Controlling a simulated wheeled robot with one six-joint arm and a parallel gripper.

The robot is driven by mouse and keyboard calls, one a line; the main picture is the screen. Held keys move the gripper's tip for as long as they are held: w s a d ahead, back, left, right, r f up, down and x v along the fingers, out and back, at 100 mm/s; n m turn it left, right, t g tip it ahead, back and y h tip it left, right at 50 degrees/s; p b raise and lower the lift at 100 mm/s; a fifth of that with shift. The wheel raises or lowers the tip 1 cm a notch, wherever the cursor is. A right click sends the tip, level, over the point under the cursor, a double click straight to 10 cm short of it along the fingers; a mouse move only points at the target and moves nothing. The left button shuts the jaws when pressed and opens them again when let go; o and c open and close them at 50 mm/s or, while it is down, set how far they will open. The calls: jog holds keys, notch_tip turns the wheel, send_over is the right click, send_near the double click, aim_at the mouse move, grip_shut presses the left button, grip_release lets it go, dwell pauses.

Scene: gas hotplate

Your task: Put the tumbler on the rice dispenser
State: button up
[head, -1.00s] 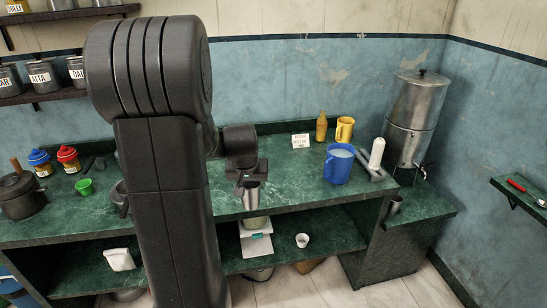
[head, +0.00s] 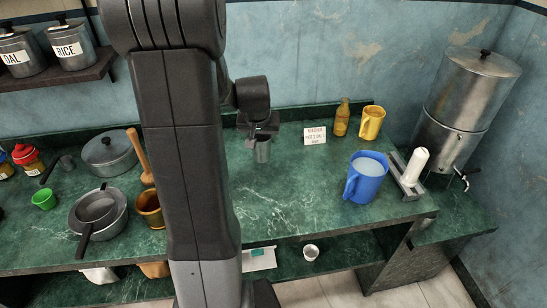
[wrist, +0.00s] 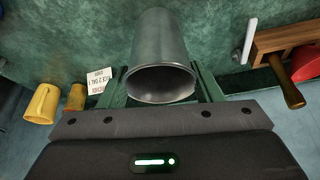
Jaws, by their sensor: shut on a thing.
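My gripper (head: 262,136) is shut on a grey metal tumbler (head: 262,153), near the back of the green counter. In the wrist view the tumbler (wrist: 160,55) sits between the two fingers, its open rim facing the camera. I cannot tell whether its base touches the counter. A steel canister labelled RICE (head: 72,50) stands on the wall shelf at the upper left. A tall steel dispenser with a tap (head: 468,95) stands at the right and bears no rice label that I can read. I cannot tell which is the rice dispenser.
A blue jug (head: 367,180), yellow mug (head: 372,122), brown bottle (head: 341,118) and small sign (head: 315,134) stand right of my gripper. Pans (head: 98,212), a lidded pot (head: 110,154) and a mortar (head: 150,208) are at left. The counter's middle (head: 285,205) is clear.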

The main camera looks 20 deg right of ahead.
aim_at(262, 158)
notch_tip(262, 158, down, 9)
jog(key=shift+s+r, duration=0.1)
jog(key=shift+r, duration=0.05)
dwell(0.4)
jog(key=o, duration=0.5)
jog(key=shift+f, duration=0.2)
jog(key=o, duration=0.5)
jog(key=shift+r, duration=0.1)
